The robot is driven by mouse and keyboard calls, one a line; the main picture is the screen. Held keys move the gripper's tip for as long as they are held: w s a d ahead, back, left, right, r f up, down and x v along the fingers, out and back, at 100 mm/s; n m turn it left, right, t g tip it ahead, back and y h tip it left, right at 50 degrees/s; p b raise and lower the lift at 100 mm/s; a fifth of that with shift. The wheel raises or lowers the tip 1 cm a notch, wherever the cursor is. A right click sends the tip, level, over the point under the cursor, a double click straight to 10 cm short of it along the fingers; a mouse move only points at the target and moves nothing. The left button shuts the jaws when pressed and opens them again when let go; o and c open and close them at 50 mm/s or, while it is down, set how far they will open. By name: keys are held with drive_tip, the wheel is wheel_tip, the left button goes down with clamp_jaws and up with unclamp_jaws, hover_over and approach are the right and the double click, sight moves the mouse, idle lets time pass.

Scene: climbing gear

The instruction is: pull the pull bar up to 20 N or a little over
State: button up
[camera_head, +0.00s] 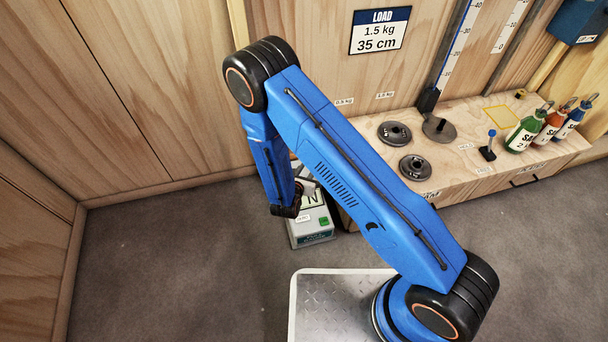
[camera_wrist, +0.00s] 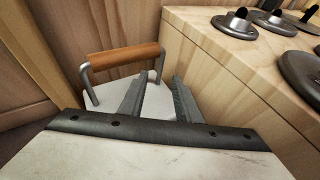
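The pull bar (camera_wrist: 125,61) is a brown wooden grip on bent grey metal legs, upper left of centre in the wrist view. My gripper (camera_wrist: 156,90) is open, its two grey fingers apart with nothing seen between them. The fingers point towards the bar's right end and do not enclose it; I cannot tell whether they touch it. In the head view, a grey force gauge box (camera_head: 311,239) with a green button stands on the floor beside the bench. Its display (camera_head: 313,199) shows an "N", but my arm hides the number and most of the bar.
A wooden bench (camera_head: 470,158) stands right of the gauge, holding several dark weight discs (camera_head: 394,132) and bottles (camera_head: 524,134). Its side also shows close right of my fingers in the wrist view (camera_wrist: 225,75). A load sign (camera_head: 380,31) hangs on the wall. Grey floor at left is clear.

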drive_tip(key=x, duration=0.8)
clamp_jaws()
drive_tip(key=shift+r, duration=1.45)
idle(1.1)
drive_tip(key=shift+f, duration=0.1)
idle(0.3)
drive_tip(key=shift+f, duration=1.15)
unclamp_jaws()
drive_tip(key=shift+f, duration=0.1)
